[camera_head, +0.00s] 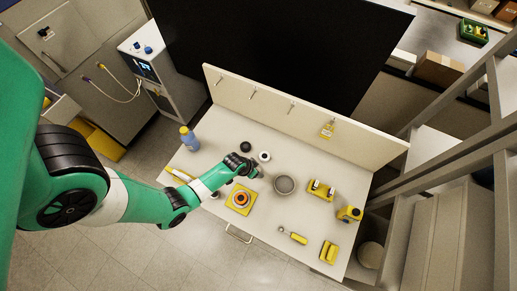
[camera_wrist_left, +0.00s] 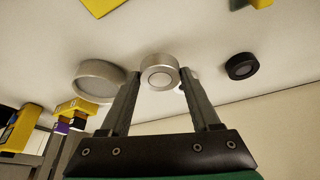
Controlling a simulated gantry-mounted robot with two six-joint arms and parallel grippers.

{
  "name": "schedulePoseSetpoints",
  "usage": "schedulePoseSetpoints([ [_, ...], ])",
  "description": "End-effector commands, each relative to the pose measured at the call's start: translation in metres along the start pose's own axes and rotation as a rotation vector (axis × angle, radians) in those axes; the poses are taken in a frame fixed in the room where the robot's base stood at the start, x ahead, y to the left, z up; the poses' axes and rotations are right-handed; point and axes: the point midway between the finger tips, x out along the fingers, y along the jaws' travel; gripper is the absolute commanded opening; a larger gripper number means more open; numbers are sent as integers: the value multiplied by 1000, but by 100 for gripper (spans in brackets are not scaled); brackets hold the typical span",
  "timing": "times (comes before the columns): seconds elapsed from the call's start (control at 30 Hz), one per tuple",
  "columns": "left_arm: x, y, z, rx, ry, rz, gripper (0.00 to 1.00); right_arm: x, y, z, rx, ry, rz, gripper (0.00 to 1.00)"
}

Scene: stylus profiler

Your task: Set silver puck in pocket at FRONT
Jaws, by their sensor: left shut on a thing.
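My left gripper (camera_head: 258,172) reaches over the bench in the head view. In the left wrist view its two fingers (camera_wrist_left: 158,85) are shut on the silver puck (camera_wrist_left: 159,73), a short pale metal cylinder at the fingertips. In the head view I cannot clearly pick out the held puck. A yellow square plate (camera_head: 231,206) with an orange and dark round centre lies nearer the bench's front edge, below the gripper. I cannot tell whether this is the pocket, and no FRONT label is readable. My right gripper is not in view.
A grey round dish (camera_head: 284,185) stands just right of the gripper. A black puck (camera_head: 246,146) and a white round piece (camera_head: 264,156) lie behind it. Yellow blocks (camera_head: 320,189) stand further right. A blue bottle (camera_head: 189,139) stands left. A raised panel (camera_head: 300,117) backs the bench.

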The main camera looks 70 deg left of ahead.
Motion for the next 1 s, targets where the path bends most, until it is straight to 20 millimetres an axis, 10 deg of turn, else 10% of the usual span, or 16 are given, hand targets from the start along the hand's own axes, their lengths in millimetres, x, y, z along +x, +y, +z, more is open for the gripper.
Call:
schedulePoseSetpoints([
  [0.8,45,7,10,0,0,-1,0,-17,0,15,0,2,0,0],
  [0.83,44,7,10,0,0,-1,67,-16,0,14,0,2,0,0],
  [1.0,44,7,10,0,0,-1,93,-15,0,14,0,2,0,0],
])
